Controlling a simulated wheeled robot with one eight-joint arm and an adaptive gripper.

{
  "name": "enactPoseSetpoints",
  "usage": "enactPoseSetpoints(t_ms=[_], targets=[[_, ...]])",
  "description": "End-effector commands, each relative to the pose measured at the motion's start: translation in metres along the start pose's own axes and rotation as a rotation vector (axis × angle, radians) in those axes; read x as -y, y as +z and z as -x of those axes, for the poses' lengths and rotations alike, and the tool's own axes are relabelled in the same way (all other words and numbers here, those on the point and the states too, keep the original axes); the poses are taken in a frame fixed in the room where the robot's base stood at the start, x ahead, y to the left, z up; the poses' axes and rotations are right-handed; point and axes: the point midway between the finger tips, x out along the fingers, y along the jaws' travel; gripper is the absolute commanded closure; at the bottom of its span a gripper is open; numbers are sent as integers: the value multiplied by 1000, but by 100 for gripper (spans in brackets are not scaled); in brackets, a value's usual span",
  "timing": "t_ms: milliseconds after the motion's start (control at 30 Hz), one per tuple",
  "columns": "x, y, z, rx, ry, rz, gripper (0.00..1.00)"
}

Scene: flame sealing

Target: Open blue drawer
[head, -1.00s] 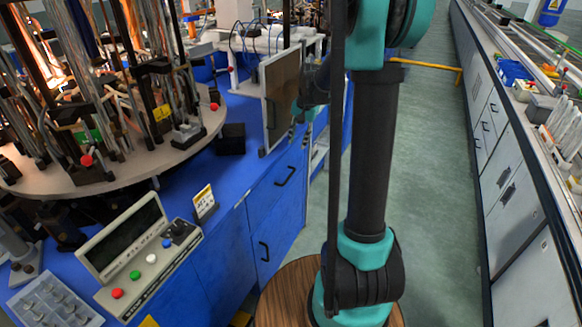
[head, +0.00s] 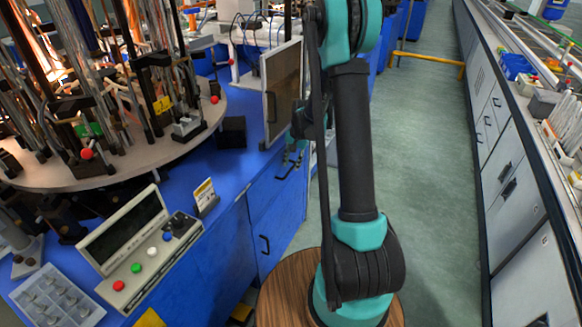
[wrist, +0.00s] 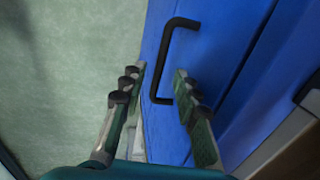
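The blue drawer (head: 272,194) is in the upper front of the blue bench and looks closed. Its black bar handle is partly hidden by my gripper (head: 292,157) in the head view. In the wrist view my gripper (wrist: 161,73) is open, with its two fingers apart. The black handle (wrist: 167,55) shows between and beyond the fingertips, on the blue front (wrist: 215,45). The fingers are not closed on it. I cannot tell how far in depth the handle is from the fingertips.
A framed panel (head: 283,95) stands on the bench beside my arm. A control box (head: 130,245) and a round rack table (head: 120,170) are at left. The aisle floor (head: 430,180) is clear.

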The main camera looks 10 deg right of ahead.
Motion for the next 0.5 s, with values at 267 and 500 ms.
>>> enactPoseSetpoints(t_ms=[267, 500], targets=[[0, 0, -21, 0, 0, 1, 69], [0, 0, -22, 0, 0, 1, 69]])
